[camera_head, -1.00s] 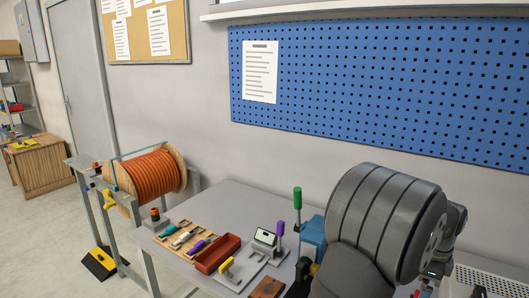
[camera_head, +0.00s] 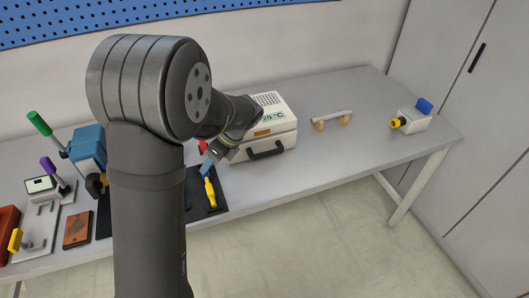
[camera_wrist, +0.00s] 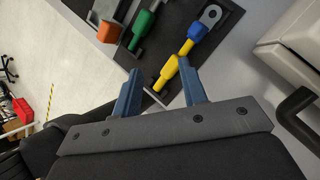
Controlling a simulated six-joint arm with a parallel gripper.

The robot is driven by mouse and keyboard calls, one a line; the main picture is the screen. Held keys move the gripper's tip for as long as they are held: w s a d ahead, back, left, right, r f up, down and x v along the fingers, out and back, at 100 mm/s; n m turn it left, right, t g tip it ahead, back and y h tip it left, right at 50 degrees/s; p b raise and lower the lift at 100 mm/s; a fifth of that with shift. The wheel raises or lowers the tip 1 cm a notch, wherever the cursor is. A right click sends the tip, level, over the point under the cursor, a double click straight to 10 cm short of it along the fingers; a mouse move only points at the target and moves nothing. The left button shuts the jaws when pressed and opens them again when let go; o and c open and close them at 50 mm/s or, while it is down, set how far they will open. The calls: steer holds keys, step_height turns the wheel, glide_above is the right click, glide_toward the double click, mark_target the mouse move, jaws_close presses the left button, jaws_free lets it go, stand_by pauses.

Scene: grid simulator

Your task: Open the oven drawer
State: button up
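The oven is a white box (camera_head: 278,125) with a vented top, a green temperature readout and an orange label, standing on the bench right of my gripper. Its dark handle (camera_head: 266,151) runs along the lower front, and the drawer looks closed. In the wrist view, part of the oven (camera_wrist: 287,38) and its black handle (camera_wrist: 290,112) show at the right edge. My gripper (camera_head: 207,167) is left of the oven, above a dark mat. In the wrist view my gripper (camera_wrist: 159,76) has its blue fingers apart with nothing held; the handle is outside them, to the right.
A yellow tool (camera_head: 210,193) lies on the dark mat (camera_head: 221,205) below my gripper. In the wrist view a green-handled tool (camera_wrist: 143,25) lies nearby. A blue device (camera_head: 88,148) stands to the left.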

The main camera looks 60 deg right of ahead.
steer(key=s+f+m+t+h, duration=0.1)
steer(key=s+f+m+t, duration=0.1)
steer(key=s+m+t, duration=0.3)
steer(key=m+h, duration=1.3)
steer(key=m, duration=0.9)
glide_toward(269, 155)
steer(key=x, duration=1.1)
